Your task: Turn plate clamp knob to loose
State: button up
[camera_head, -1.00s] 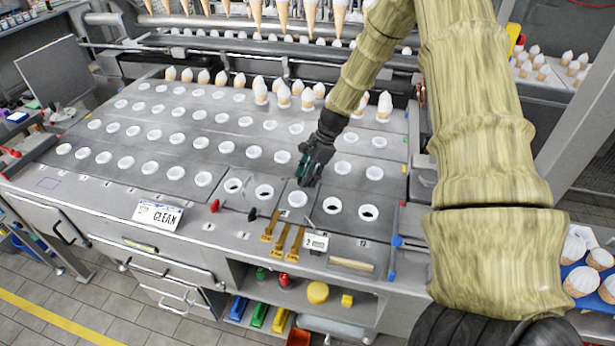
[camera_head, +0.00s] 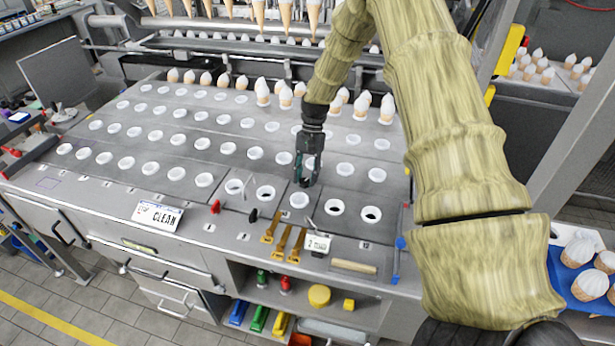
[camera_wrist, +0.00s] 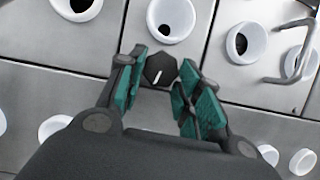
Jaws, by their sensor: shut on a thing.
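The plate clamp knob (camera_wrist: 160,69) is a dark, many-sided knob with a short white pointer line. In the wrist view it sits between the two green-padded fingers of my gripper (camera_wrist: 162,82), which is shut on it. The pointer line slants toward the lower left in that view. The knob sits on a grey plate (camera_wrist: 139,33), just below a white-rimmed cup in the wrist view. In the head view my gripper (camera_head: 307,172) points down over the front row of plates and hides the knob.
White-rimmed cups (camera_head: 335,207) and bent metal handles (camera_wrist: 300,50) stand close around my gripper. Cones with white tops (camera_head: 287,97) stand behind. A CLEAN sign (camera_head: 158,216), orange-brown tools (camera_head: 281,240) and a small label (camera_head: 317,243) lie along the front edge.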

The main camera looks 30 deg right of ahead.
jog(key=shift+w+a+n+h, duration=0.15)
jog(key=shift+n+h, duration=0.15)
jog(key=shift+n, duration=0.7)
jog(key=shift+g, duration=0.3)
jog(key=o, duration=1)
jog(key=shift+o, duration=0.2)
jog(key=v, duration=1.2)
